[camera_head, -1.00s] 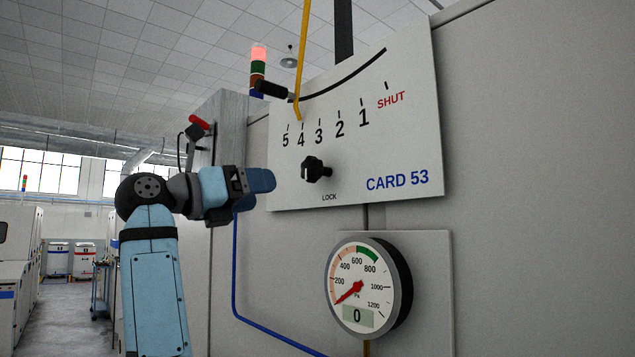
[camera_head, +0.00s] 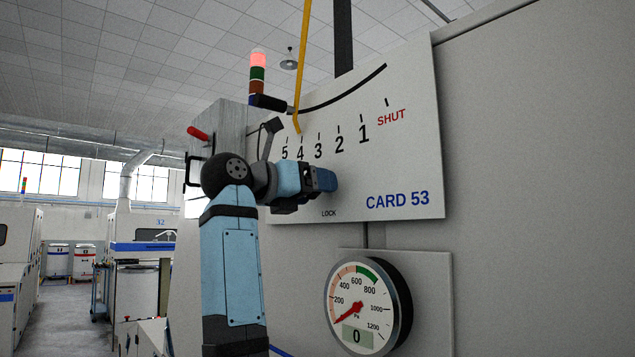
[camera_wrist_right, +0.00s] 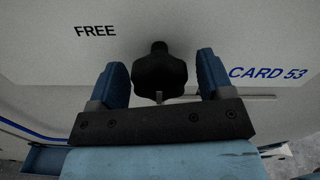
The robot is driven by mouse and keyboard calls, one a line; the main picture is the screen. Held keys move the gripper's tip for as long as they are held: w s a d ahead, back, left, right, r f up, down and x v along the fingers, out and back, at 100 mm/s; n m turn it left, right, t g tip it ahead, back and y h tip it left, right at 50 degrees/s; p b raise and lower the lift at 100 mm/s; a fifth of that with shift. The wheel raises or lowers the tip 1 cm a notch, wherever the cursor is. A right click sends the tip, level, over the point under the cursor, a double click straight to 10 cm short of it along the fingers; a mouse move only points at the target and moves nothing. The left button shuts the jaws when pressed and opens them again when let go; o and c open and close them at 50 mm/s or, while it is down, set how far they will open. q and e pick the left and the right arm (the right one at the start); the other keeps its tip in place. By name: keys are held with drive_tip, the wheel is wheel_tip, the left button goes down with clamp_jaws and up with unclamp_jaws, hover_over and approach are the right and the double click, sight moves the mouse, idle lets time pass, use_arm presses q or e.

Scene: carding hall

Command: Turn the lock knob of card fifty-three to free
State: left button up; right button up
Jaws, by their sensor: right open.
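The black lock knob (camera_wrist_right: 158,75) shows in the right wrist view, on the white CARD 53 panel (camera_head: 405,160). My right gripper (camera_wrist_right: 161,85) is open, with one blue finger on each side of the knob. Small gaps show between the fingers and the knob, so it is not gripped. In the head view my right gripper (camera_head: 325,180) lies over the knob and hides it. The word LOCK shows below the gripper there. The word FREE (camera_wrist_right: 95,31) shows at upper left in the right wrist view. My left gripper is not in view.
A round pressure gauge (camera_head: 362,308) reading 0 sits below the panel. A yellow lever (camera_head: 302,60) crosses the numbered scale near 4. A signal tower (camera_head: 257,75) with a red top stands behind. An aisle lies at the left.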

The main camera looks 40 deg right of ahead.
drive_tip(key=shift+d, duration=0.65)
drive_tip(key=c, duration=0.9)
